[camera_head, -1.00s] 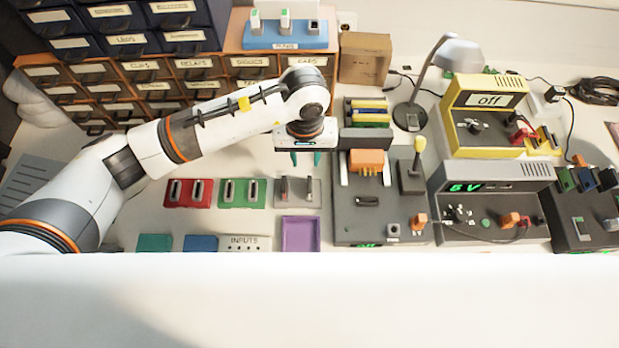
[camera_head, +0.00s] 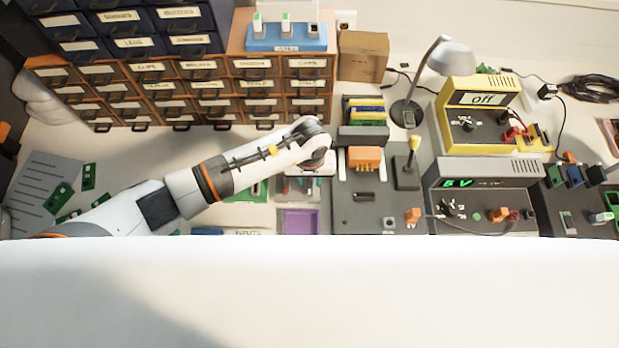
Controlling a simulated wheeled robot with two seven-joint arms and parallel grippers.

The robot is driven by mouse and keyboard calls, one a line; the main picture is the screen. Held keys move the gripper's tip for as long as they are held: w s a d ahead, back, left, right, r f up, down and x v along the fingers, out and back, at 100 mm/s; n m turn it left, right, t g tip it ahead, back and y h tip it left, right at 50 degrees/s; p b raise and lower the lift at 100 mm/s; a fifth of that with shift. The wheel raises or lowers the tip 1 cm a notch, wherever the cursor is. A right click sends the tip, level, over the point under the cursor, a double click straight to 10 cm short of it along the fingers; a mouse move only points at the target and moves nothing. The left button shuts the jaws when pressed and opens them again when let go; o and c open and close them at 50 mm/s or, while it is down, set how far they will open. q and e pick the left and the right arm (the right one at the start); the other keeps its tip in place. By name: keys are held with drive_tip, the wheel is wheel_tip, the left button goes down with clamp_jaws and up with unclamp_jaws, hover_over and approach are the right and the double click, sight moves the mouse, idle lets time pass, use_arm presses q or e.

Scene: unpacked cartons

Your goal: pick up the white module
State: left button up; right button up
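Small white modules with green marks stand in a blue rack at the top, one (camera_head: 258,26) on the left and one (camera_head: 286,26) in the middle. Another white piece with green (camera_head: 601,217) lies on the dark unit at far right. I cannot tell which one the task means. My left gripper (camera_head: 308,172) is low over the pale plate (camera_head: 297,190) with grey holders, left of the dark board. My own wrist hides its fingers, so its opening and anything in it cannot be seen. My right gripper is not in view.
Drawer cabinets (camera_head: 190,90) stand behind my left arm. A purple tray (camera_head: 300,222) lies just below the plate. The dark board (camera_head: 355,215), lamp (camera_head: 447,57), yellow unit (camera_head: 480,115) and grey supply unit (camera_head: 485,172) crowd the right. A white surface (camera_head: 310,290) fills the front.

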use_arm(q)
clamp_jaws()
wheel_tip(320, 180, up, 9)
drive_tip(key=shift+w+r+b, duration=0.1)
drive_tip(key=shift+b, duration=1.1)
drive_tip(key=shift+r, duration=0.45)
